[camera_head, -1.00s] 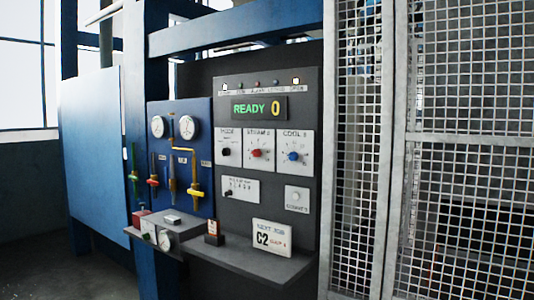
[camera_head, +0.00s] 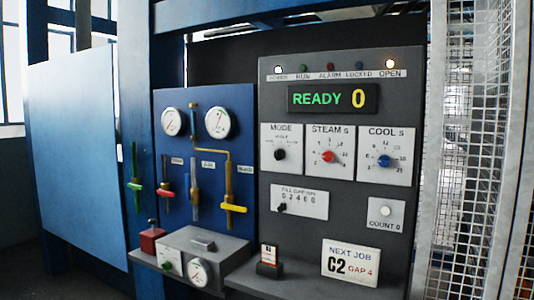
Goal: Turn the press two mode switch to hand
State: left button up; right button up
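The press control panel (camera_head: 340,98) is dark grey and stands right of the middle in the head view. The mode switch (camera_head: 280,154) is a black knob on a white plate marked MODE, at the panel's left. The small position labels around it are too small to read surely, and I cannot tell which one its pointer marks. The display (camera_head: 330,99) reads READY 0. Neither of my grippers is in view. No press number is readable on the panel.
The red steam knob (camera_head: 328,156) and blue cool knob (camera_head: 384,160) sit right of the mode switch. A mesh fence (camera_head: 470,150) stands at the right.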

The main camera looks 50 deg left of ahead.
aim_at(279, 155)
jog(key=k+j, duration=0.1)
jog(key=j, duration=1)
jog(key=k+j, duration=0.15)
jog(key=j, duration=0.4)
